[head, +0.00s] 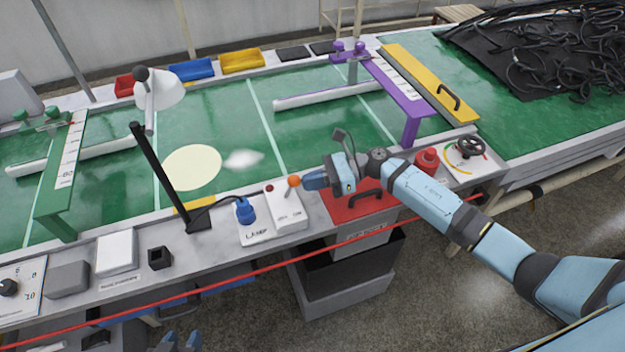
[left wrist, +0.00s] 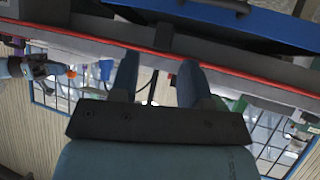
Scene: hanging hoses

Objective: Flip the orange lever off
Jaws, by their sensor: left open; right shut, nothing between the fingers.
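The orange lever (head: 293,181) has a round orange knob on a short stem. It stands on a white switch box (head: 287,208) with small lettering, on the near ledge of the bench. My right gripper (head: 306,181) is shut and empty, its tips close to the right side of the knob; I cannot tell if they touch. My left gripper (head: 180,342) is at the bottom edge of the head view, away from the lever. In the left wrist view its open fingers (left wrist: 157,80) hold nothing, and the orange knob (left wrist: 72,73) shows small beside my right gripper.
A blue knob (head: 245,211) on a lamp panel is left of the switch box. A red plate (head: 352,204) with a handle lies under my right arm. A red button (head: 426,160) and a valve wheel (head: 469,147) are further right. A black lamp post (head: 158,173) stands left.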

